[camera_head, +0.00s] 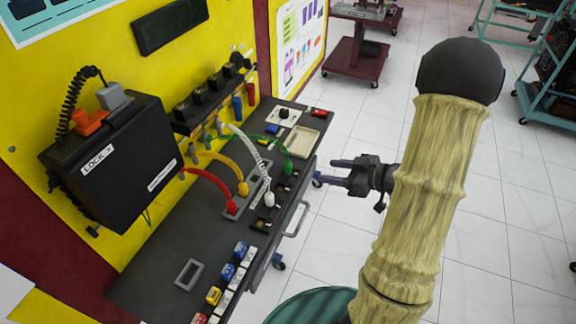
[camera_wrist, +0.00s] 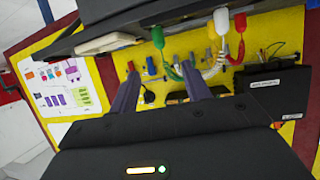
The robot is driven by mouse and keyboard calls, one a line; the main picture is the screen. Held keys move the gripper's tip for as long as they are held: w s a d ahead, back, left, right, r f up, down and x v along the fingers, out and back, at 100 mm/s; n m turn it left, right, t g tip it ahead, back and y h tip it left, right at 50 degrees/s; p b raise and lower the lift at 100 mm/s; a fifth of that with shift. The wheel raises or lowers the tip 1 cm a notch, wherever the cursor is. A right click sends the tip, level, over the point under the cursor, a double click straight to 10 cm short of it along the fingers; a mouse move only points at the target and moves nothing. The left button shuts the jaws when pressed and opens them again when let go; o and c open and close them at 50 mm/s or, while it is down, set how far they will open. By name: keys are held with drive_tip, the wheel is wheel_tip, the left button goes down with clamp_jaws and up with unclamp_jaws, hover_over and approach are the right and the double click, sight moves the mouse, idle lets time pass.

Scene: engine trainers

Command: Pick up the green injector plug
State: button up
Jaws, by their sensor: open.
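The green injector plug (camera_head: 288,166) stands upright on the dark bench near its right edge, at the end of a green cable that arcs to the yellow wall panel. In the wrist view the green plug (camera_wrist: 158,38) hangs near the top, above the gap between my fingers. My gripper (camera_head: 331,171) is open and empty, to the right of the green plug and apart from it, beyond the bench edge. Its two fingers also show in the wrist view (camera_wrist: 158,82), pointing towards the bench side.
White (camera_head: 269,199), yellow (camera_head: 243,188) and red (camera_head: 231,206) plugs stand nearby on the bench. A beige tray (camera_head: 302,142) lies behind the green plug. A metal handle (camera_head: 297,220) sticks out from the bench front. The floor (camera_head: 345,235) beside the bench is clear.

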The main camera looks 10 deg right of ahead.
drive_tip(key=p, duration=0.1)
approach(283, 169)
drive_tip(key=w+a, duration=0.3)
drive_tip(key=shift+w+a, duration=0.1)
drive_tip(key=shift+a, duration=0.05)
idle(0.4)
drive_tip(key=shift+p+x, duration=0.65)
drive_tip(key=shift+x, duration=1.9)
drive_tip(key=shift+c, duration=0.2)
clamp_jaws()
